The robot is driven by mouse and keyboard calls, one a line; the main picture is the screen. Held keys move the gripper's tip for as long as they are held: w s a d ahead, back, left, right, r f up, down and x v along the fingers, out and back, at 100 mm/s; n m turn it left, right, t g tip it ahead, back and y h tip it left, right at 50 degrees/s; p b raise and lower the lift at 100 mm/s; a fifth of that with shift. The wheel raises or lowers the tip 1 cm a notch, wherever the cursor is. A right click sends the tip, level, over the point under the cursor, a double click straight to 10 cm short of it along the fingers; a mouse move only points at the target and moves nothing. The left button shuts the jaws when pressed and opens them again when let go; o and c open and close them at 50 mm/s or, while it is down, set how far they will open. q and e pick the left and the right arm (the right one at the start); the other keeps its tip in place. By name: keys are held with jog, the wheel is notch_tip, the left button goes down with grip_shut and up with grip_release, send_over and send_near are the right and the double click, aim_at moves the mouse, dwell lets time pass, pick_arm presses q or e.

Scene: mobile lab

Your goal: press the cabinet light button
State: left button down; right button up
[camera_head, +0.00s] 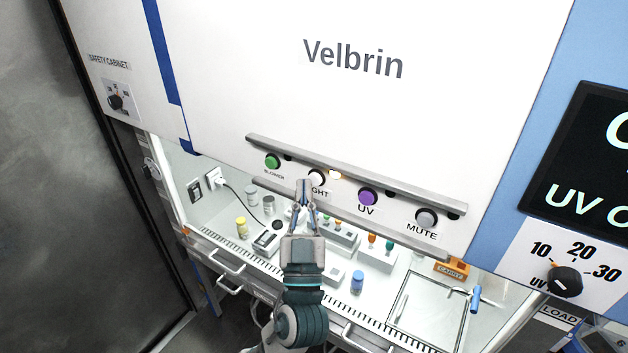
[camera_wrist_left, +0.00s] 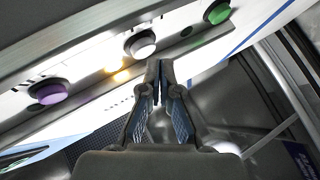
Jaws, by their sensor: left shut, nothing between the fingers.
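The white light button (camera_head: 317,177) sits in the row on the cabinet front, between the green blower button (camera_head: 272,161) and the purple UV button (camera_head: 368,197). Its label is partly covered by my left gripper (camera_head: 304,183), which is shut and empty, with its tips just below and left of the button. In the left wrist view the white button (camera_wrist_left: 141,44) is just beyond and left of the shut fingertips (camera_wrist_left: 160,64). A gap seems to show there; contact cannot be told for sure. A small yellow-orange lamp glows beside the button. My right gripper is not in view.
A grey mute button (camera_head: 426,218) ends the row. Metal rails (camera_head: 350,172) run above and below the buttons. Below, the open cabinet holds bottles, racks and a tray (camera_head: 424,310). A dial (camera_head: 564,281) and a dark display (camera_head: 585,150) are at the right.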

pick_arm(q)
jog(key=shift+w+d+b, duration=0.3)
jog(key=shift+w+d, duration=0.15)
jog(key=shift+w, duration=0.15)
dwell(1.1)
jog(key=shift+s, duration=0.1)
jog(key=shift+s+a, duration=0.5)
jog(key=shift+s, duration=0.15)
jog(key=s+a, duration=0.1)
jog(key=s, duration=0.1)
jog(key=s+a, duration=0.2)
dwell(0.4)
dwell(0.4)
